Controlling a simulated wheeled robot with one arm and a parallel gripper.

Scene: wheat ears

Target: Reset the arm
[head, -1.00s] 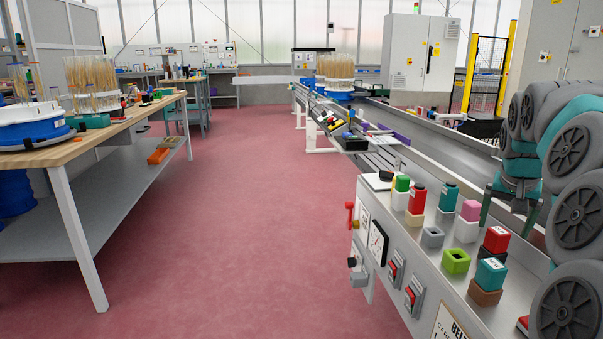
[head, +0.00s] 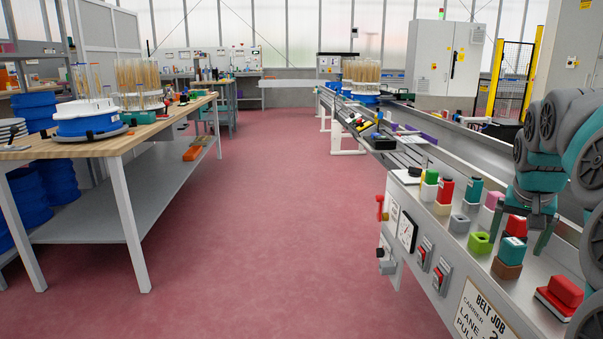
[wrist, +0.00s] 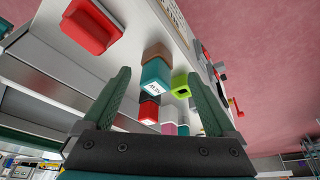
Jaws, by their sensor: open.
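My gripper (head: 528,228) hangs at the right of the head view, fingers down, over the metal belt-side panel (head: 445,225). In the wrist view my gripper (wrist: 160,78) shows two green fingers spread wide apart with nothing held between them. Beyond the fingers are a teal block on a brown holder (wrist: 154,75), a red block (wrist: 149,112) and a lime green holder (wrist: 181,84). In the head view the teal block (head: 513,250) stands on its brown holder, close to the fingers. My arm's grey and teal links fill the right edge.
A wooden-topped table (head: 60,148) with wheat ears in a blue-based carrier (head: 88,122) stands left. The red floor (head: 250,220) between is clear.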

